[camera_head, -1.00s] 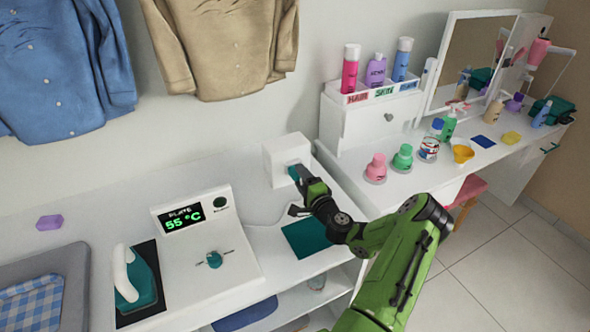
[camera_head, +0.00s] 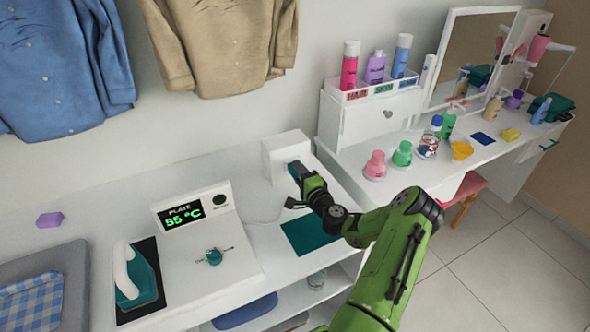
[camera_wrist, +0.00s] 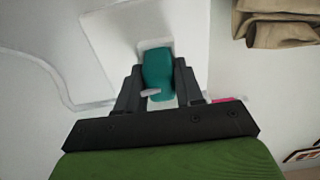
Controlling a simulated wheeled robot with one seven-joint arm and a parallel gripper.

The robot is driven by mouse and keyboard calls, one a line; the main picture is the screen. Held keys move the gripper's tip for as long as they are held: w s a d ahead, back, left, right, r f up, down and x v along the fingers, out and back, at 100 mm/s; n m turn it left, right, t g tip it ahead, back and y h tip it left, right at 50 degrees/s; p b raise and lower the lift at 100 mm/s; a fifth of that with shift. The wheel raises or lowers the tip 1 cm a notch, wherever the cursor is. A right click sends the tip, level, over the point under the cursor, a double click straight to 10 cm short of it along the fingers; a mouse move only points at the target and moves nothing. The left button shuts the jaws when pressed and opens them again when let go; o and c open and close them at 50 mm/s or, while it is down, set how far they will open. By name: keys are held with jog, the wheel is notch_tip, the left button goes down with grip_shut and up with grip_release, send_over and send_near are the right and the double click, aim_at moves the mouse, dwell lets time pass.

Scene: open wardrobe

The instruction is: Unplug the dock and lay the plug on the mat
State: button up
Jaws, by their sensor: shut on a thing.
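The teal plug (camera_wrist: 158,72) is between the two dark fingers of my gripper (camera_wrist: 158,80) in the wrist view, and the fingers are shut on it. It lies in front of the recess in the white socket box (camera_wrist: 115,40). I cannot tell whether it is still seated. In the head view, my gripper (camera_head: 299,174) is at the front of the socket box (camera_head: 283,148) against the wall. The dock (camera_head: 222,262) is white, with a display reading PLATE 55 °C. The flat teal mat (camera_head: 307,236) lies bare on the counter below my gripper.
A teal iron (camera_head: 140,284) stands on a black plate at the dock's left. A thin pale cord (camera_wrist: 50,75) runs along the surface. A vanity (camera_head: 350,125) with bottles and jars stands to the right. A purple block (camera_head: 49,220) lies at the left.

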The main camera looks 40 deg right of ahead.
grip_shut()
jog(key=shift+f, duration=0.1)
jog(key=shift+s+a, duration=0.1)
jog(key=shift+s, duration=0.3)
jog(key=shift+b+v, duration=0.55)
jog(key=shift+v, duration=0.25)
dwell(0.4)
jog(key=shift+b+v, duration=0.9)
jog(key=shift+v, duration=1.1)
